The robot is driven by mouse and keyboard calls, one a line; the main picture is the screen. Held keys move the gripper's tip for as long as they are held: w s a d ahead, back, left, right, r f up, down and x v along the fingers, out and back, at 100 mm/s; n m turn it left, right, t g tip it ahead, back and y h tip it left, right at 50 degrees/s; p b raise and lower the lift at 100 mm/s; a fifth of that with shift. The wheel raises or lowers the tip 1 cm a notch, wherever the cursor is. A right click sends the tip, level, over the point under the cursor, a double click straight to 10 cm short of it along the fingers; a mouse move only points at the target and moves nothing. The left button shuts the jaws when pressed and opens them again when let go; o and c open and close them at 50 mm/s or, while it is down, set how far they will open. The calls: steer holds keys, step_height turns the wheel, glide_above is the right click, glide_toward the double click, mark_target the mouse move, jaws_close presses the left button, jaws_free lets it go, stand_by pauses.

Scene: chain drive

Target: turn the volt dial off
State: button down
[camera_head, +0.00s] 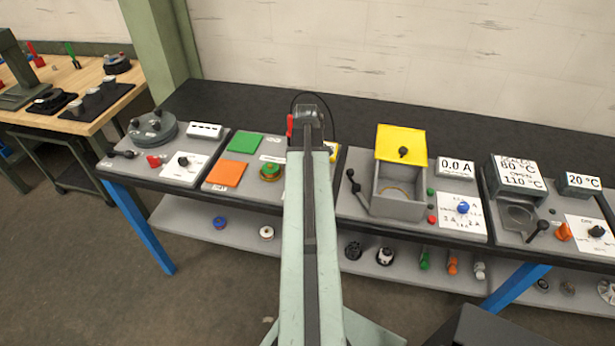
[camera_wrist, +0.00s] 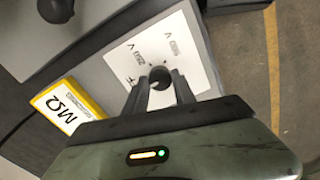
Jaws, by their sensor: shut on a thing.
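The volt dial (camera_wrist: 159,73) is a small dark round knob on a white plate (camera_wrist: 195,50) with V markings, seen in the wrist view. My gripper (camera_wrist: 159,83) has its two dark fingers on either side of the knob and is shut on it. The fingers cover part of the knob, and its pointer direction cannot be made out. In the head view my arm hides the dial and its plate; the end of my arm (camera_head: 307,118) is over the middle of the bench.
A yellow-framed MΩ display (camera_wrist: 62,107) is beside the dial plate; a dark round knob (camera_wrist: 56,8) is at the upper left. In the head view, a grey box with an open yellow lid (camera_head: 400,143) stands right of my arm, and green (camera_head: 244,143) and orange (camera_head: 227,173) pads lie left.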

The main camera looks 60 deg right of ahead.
steer(key=shift+w, duration=0.15)
steer(key=c, duration=1)
jaws_free()
steer(key=shift+c, duration=0.2)
step_height(320, 180, up, 8)
steer(key=p, duration=0.8)
steer(key=shift+f, duration=0.1)
